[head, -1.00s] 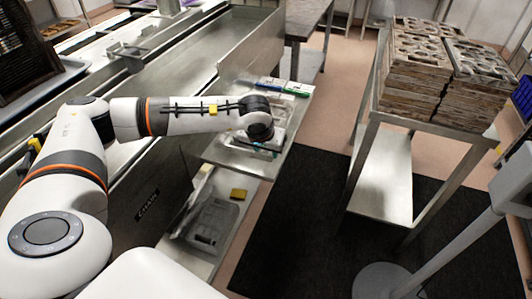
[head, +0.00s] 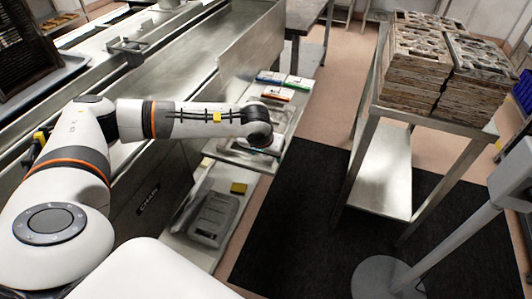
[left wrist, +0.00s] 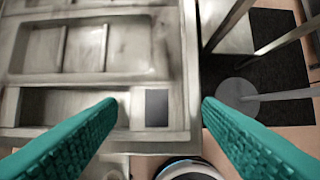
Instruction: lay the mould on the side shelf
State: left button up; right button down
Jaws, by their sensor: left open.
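The mould (left wrist: 72,84), a worn grey tray with rectangular compartments and a dark square patch, fills the upper left of the left wrist view. In the head view the mould (head: 238,152) appears on the side shelf (head: 211,149), partly hidden by my left wrist. My left gripper (head: 262,148) is at the mould's right end, low over the shelf. In the left wrist view its two green ribbed fingers (left wrist: 159,104) are spread apart, with the mould's near end showing between them. I cannot tell whether they touch it. My right gripper is not in view.
Small blue, green and red-marked boxes (head: 285,82) lie at the shelf's far end. A lower shelf holds a grey tray (head: 214,218) and a yellow block (head: 238,188). A metal table (head: 378,112) with stacked moulds (head: 418,66) stands right. A black mat (head: 300,215) covers open floor.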

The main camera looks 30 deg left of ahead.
pick_arm(q)
jog(key=b+v, duration=0.1)
jog(key=v, duration=1)
jog(key=shift+r+b, duration=0.4)
jog(key=shift+s, duration=0.1)
